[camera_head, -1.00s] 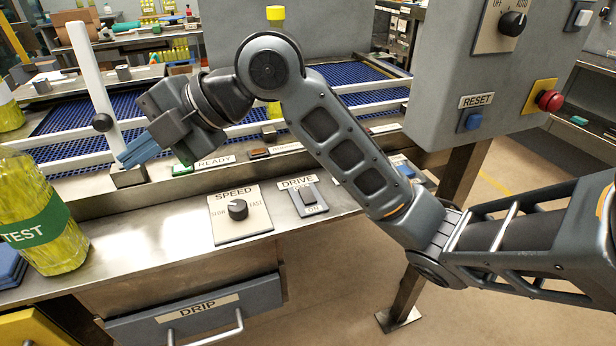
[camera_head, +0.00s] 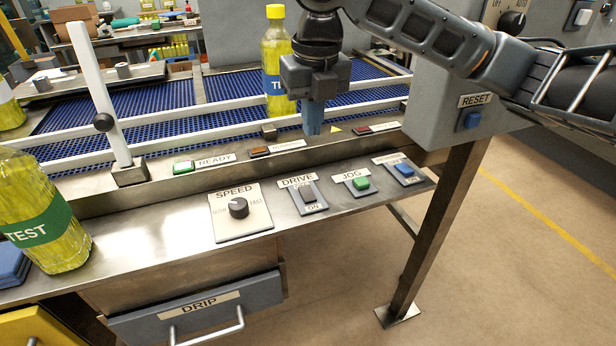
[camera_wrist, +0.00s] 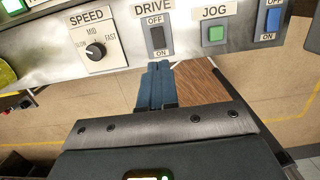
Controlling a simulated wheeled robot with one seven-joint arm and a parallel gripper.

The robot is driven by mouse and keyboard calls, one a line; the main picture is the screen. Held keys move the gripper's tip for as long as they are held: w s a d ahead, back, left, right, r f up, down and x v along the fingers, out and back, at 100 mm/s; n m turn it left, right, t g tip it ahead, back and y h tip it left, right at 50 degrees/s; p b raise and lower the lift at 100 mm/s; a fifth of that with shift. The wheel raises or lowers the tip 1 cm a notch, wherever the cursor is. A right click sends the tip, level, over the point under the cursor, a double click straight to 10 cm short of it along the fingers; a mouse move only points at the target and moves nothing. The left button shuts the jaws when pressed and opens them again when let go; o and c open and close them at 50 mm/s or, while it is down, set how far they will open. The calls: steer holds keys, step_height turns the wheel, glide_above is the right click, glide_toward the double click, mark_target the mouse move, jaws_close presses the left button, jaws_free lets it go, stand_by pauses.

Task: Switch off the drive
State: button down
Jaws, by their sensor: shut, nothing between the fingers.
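The DRIVE switch (camera_head: 309,196) is a dark rocker on a grey plate on the steel ledge, marked OFF at the top and ON at the bottom. It also shows in the wrist view (camera_wrist: 157,37), just beyond my fingertips. I cannot tell which way the rocker is tipped. My gripper (camera_head: 313,129) points down with its blue fingers shut and empty. In the head view it shows above and behind the switch; in the wrist view the fingers (camera_wrist: 155,70) show just below the plate. The fingers appear apart from the switch.
The SPEED knob (camera_head: 238,208) is left of the switch; the green JOG button (camera_head: 361,183) and a blue rocker (camera_head: 404,169) are right. Behind are indicator lamps, rails and the blue conveyor (camera_head: 160,110) with a yellow bottle (camera_head: 273,55). A TEST bottle (camera_head: 45,215) stands at left.

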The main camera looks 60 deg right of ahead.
mark_target(307, 189)
steer(key=f, duration=0.4)
steer(key=w+f, duration=0.1)
steer(key=f, duration=0.4)
steer(key=f+p, duration=0.1)
steer(key=f, duration=0.3)
steer(key=shift+w+d+f, duration=0.25)
steer(key=shift+d+f, duration=0.15)
steer(key=shift+f, duration=0.1)
